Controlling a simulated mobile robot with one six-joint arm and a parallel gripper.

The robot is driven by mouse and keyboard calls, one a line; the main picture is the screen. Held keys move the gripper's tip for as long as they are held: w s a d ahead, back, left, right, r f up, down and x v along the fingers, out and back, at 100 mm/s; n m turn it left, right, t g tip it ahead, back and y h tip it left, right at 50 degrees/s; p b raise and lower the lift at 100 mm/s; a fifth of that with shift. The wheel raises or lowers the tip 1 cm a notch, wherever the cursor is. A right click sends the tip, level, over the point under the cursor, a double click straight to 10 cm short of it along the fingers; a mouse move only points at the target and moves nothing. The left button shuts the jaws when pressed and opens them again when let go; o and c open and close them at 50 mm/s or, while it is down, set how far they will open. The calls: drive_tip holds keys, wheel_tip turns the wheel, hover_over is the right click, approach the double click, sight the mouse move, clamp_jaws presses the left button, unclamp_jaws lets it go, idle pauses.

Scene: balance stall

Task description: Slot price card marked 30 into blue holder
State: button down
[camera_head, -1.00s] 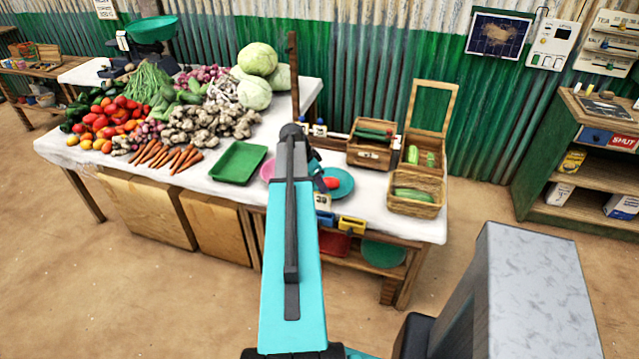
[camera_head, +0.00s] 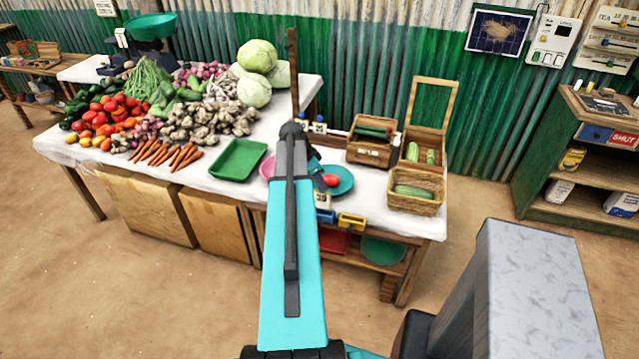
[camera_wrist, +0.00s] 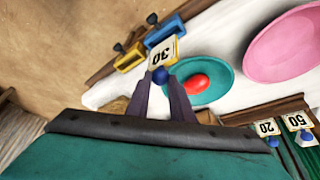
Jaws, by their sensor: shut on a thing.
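The price card marked 30 (camera_wrist: 161,54) is white with a blue knob (camera_wrist: 160,75) at its end. My gripper (camera_wrist: 164,90) is shut on this knob in the wrist view. The card also shows in the head view (camera_head: 322,200), just above the blue holder (camera_head: 325,216) on the table's front edge. In the wrist view the card's far end overlaps the blue holder (camera_wrist: 171,27). I cannot tell whether the card's edge is in the slot. My arm hides most of the gripper in the head view.
A yellow holder (camera_head: 352,221) sits right of the blue one. A teal plate (camera_head: 343,187) with a red tomato and a pink plate (camera_wrist: 285,45) lie close by. Cards marked 20 (camera_wrist: 266,128) and 50 (camera_wrist: 298,121) stand farther back. Baskets stand at the right.

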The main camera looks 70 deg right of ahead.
drive_tip(key=shift+f, duration=0.3)
drive_tip(key=shift+f+b, duration=1.05)
drive_tip(key=shift+f, duration=0.1)
drive_tip(key=shift+w, duration=0.1)
